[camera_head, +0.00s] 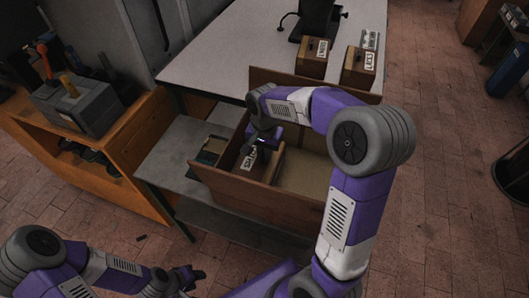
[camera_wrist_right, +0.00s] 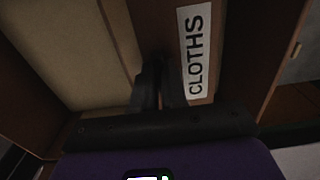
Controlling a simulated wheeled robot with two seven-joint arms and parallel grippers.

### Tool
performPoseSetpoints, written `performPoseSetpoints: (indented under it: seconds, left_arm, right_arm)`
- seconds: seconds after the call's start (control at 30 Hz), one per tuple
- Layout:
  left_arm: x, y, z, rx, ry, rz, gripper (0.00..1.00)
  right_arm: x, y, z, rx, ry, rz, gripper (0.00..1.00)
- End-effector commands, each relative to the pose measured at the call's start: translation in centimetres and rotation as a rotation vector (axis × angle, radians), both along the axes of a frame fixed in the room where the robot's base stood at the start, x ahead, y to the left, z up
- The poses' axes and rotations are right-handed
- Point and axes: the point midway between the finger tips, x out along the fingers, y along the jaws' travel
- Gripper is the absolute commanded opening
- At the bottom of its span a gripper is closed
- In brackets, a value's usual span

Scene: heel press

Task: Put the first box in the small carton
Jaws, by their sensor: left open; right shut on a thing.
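A brown box labelled CLOTHS (camera_wrist_right: 215,30) is in my right gripper (camera_wrist_right: 160,88), whose dark fingers are shut on it. In the head view the box's label (camera_head: 249,161) shows low inside the left part of a brown open carton (camera_head: 228,188), below my right gripper (camera_head: 263,139). A divider or wall separates this part from a wider, empty part with a beige floor (camera_head: 305,172). I cannot tell whether these are two cartons or one, nor whether the box touches the floor. My left gripper (camera_head: 190,279) is open and empty at the lower left, away from the carton.
Two labelled brown boxes (camera_head: 312,58) (camera_head: 359,67) stand on the pale table (camera_head: 225,55) behind the carton. A small dark tray (camera_head: 211,150) lies left of the carton on a grey lower surface. An orange cabinet (camera_head: 125,165) stands at left.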

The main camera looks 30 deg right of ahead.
Motion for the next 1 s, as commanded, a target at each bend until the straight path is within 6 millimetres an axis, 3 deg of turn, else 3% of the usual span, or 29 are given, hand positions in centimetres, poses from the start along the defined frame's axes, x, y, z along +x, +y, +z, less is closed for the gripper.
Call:
performPoseSetpoints:
  seconds: [0.27,0.3,0.47,0.77,0.87,1.0]
  left_arm:
    - [0.0,0.0,-0.3,0.000,0.000,0.000,0.43]
    - [0.0,0.0,-0.3,0.000,0.000,0.000,0.43]
    - [0.0,0.0,-0.2,0.000,0.000,0.000,0.43]
    - [0.0,0.0,-0.1,0.000,0.000,0.000,0.43]
    - [0.0,0.0,0.3,0.000,0.000,0.000,0.43]
    - [0.0,0.0,1.2,0.000,0.000,0.000,0.43]
  right_arm:
    - [0.0,0.0,-0.4,0.000,-0.001,0.000,0.00]
    - [0.0,0.0,-0.5,0.000,0.000,0.000,0.15]
    - [0.0,0.0,-0.4,0.000,0.000,0.000,0.38]
    - [0.0,0.0,-0.2,0.000,0.000,0.000,0.38]
    - [0.1,0.0,0.7,0.001,-0.002,0.000,0.38]
    - [0.1,0.0,3.4,0.001,-0.004,0.000,0.38]
